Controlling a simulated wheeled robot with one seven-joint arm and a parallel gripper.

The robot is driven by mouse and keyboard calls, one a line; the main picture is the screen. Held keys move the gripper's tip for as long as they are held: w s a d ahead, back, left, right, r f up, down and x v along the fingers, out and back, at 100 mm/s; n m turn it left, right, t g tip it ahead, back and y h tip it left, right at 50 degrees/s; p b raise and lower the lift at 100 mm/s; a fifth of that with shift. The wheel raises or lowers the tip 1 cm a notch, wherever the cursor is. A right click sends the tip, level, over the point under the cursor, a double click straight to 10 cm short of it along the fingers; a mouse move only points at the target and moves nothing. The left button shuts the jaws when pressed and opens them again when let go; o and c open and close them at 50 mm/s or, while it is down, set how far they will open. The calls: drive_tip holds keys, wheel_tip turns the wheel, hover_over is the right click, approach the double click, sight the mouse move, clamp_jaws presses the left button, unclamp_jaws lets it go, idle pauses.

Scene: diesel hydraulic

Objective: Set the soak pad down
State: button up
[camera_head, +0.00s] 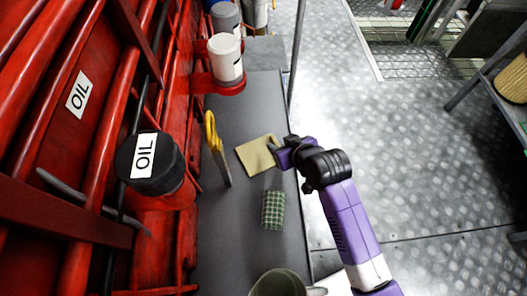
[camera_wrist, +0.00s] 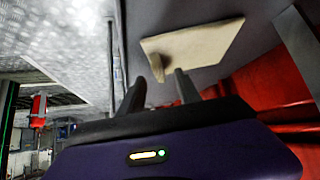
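A flat beige pad (camera_head: 257,154), which I take for the soak pad, lies on the dark grey shelf. It shows in the wrist view (camera_wrist: 205,40) too, with a small raised tab at its near edge. My gripper (camera_head: 280,153) is at the pad's right edge, just above the shelf. In the wrist view its two fingers (camera_wrist: 165,85) stand apart, with the tab between and just beyond their tips. A gap seems to show on each side of the tab. Whether the pad rests fully flat is hard to tell.
On the shelf (camera_head: 240,110) are a green checked cloth (camera_head: 273,210), a yellow-handled tool (camera_head: 216,148) and a grey-green mug (camera_head: 278,284). Red machinery with a black OIL cap (camera_head: 150,180) and a white canister (camera_head: 226,60) borders the left. Open metal floor (camera_head: 400,130) lies right.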

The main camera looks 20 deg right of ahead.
drive_tip(key=shift+x, duration=1.35)
clamp_jaws()
drive_tip(key=shift+r, duration=0.1)
